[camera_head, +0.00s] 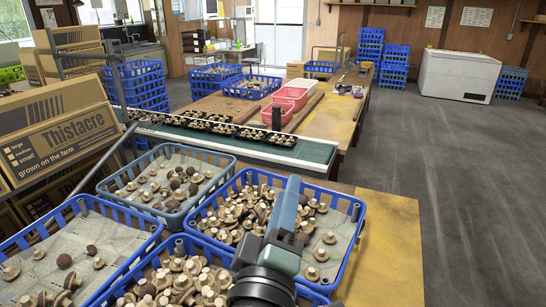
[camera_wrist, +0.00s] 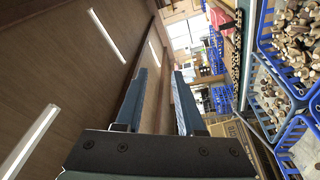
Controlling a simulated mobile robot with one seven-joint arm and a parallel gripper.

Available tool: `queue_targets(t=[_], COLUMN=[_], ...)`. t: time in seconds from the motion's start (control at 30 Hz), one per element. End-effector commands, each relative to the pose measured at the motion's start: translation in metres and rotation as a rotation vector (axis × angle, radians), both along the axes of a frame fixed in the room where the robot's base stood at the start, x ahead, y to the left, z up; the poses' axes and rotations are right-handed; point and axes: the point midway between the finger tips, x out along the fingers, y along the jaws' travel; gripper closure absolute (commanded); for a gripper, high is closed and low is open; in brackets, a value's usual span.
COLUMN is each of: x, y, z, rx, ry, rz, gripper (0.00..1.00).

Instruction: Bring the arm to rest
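My gripper (camera_wrist: 160,74) shows in the wrist view with its two blue fingers apart and nothing between them. Behind the fingers the wrist view shows a brown boarded ceiling with lit strips and, to the right, the room turned on its side. My arm (camera_head: 284,230) shows at the bottom middle of the head view, raised in front of a blue crate (camera_head: 361,212) of mushrooms. It hides part of that crate. I cannot make out the fingertips clearly in the head view.
Blue crates of mushrooms stand close around my arm, with another crate (camera_head: 155,234) at the lower left. A green conveyor (camera_head: 313,151) carries dark trays of mushrooms behind them. Pink crates (camera_head: 287,96) stand on the table beyond. Thistacre boxes (camera_head: 60,125) are at left. Floor at right is clear.

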Motion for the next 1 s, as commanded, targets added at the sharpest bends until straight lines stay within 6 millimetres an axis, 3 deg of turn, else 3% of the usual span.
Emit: queue_targets(t=[0.03, 0.2, 0.3, 0.4, 0.5, 0.6, 1.0], x=[-0.003, -0.032, -0.058, -0.084, -0.104, -0.114, -0.117], y=[0.0, 0.006, 0.009, 0.013, 0.016, 0.018, 0.018], z=[0.039, 0.147, 0.2, 0.24, 0.264, 0.276, 0.278], rx=[0.119, 0.498, 0.681, 0.817, 0.906, 0.953, 0.967], ry=[-0.102, -0.387, -0.523, -0.617, -0.67, -0.695, -0.699], rz=[0.042, 0.252, 0.402, 0.542, 0.647, 0.705, 0.722], gripper=[0.62, 0.62, 0.62, 0.62, 0.62, 0.62, 0.62])
